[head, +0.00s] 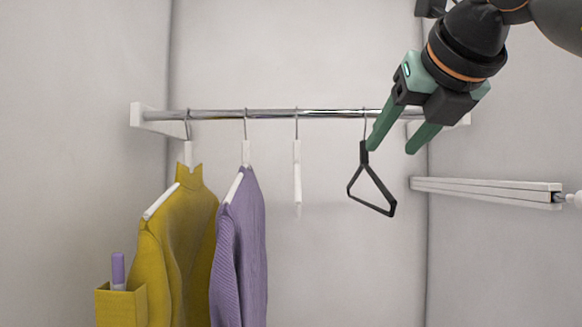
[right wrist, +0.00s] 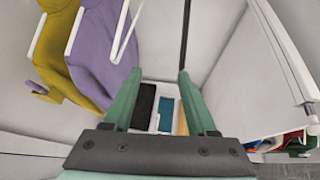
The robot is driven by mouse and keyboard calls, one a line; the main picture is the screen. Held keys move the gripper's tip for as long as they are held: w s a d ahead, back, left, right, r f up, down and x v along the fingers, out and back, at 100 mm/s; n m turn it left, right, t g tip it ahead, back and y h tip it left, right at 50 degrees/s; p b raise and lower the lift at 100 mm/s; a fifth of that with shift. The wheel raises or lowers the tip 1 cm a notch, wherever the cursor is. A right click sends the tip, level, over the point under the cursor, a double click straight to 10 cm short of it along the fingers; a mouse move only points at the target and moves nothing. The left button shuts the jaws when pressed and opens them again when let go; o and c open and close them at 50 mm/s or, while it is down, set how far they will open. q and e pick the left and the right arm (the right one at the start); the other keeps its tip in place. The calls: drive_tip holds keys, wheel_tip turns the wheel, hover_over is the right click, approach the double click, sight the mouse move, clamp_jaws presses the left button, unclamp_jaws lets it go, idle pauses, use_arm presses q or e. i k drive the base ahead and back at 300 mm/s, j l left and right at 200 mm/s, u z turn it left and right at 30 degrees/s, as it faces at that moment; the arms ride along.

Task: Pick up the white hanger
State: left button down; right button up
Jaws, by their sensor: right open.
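The bare white hanger (head: 297,175) hangs edge-on from the metal rail, between the purple garment and the black hanger. In the right wrist view the white hanger (right wrist: 126,30) is a thin pale strip at the top, beyond and left of the fingers. My right gripper (head: 394,147) is open, to the right of the white hanger and apart from it. Its left finger overlaps the black hanger's (head: 372,185) neck in the head view; contact cannot be told. The open fingers also show in the right wrist view (right wrist: 161,74). My left gripper is not in view.
The rail (head: 270,114) spans the closet. A yellow garment (head: 180,250) and a purple garment (head: 240,250) hang left of the white hanger. A white ledge (head: 485,187) juts from the right wall. The gap between the white and black hangers is clear.

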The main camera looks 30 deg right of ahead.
sight(297, 195)
drive_tip(key=i, duration=0.85)
